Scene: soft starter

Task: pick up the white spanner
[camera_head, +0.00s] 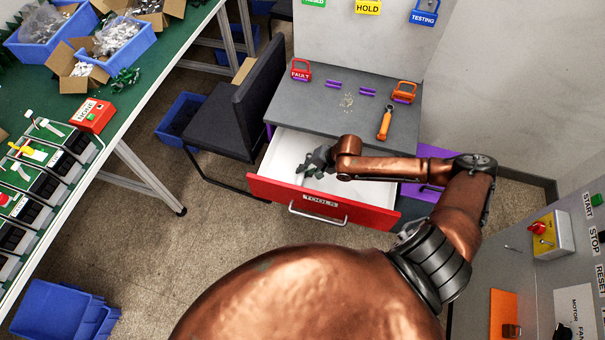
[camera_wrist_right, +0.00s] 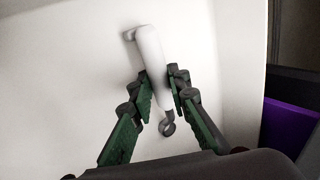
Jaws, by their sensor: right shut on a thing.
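The white spanner (camera_wrist_right: 149,48) shows in the right wrist view, with a thick white handle, a short bend at its far end and a dark ring at its near end. My right gripper (camera_wrist_right: 159,92) is shut on it, with one green-and-black finger on each side of the handle. In the head view my right gripper (camera_head: 317,161) is inside the open red drawer (camera_head: 360,211) marked TOOLS. My left gripper is not in view.
The grey cabinet top (camera_head: 300,104) above the drawer holds a red FAULT padlock (camera_head: 301,72), an orange padlock (camera_head: 404,94) and an orange-handled tool (camera_head: 385,124). A dark chair (camera_head: 228,118) stands close to the drawer's left side. A control panel (camera_head: 520,270) is at the right.

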